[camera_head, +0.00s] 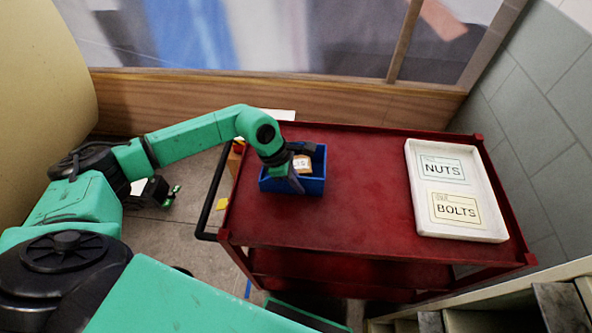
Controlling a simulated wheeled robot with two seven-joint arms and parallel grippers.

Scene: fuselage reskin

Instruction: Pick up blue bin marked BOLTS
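A small blue bin (312,187) stands on the top of the red cart, left of its middle.
The red cart (370,200) has a black handle (208,205) on its left and a lower shelf. A white tray (411,172) with NUTS and BOLTS labels lies on its right side. The cart top between bin and tray is clear. A grey wall stands on the right.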

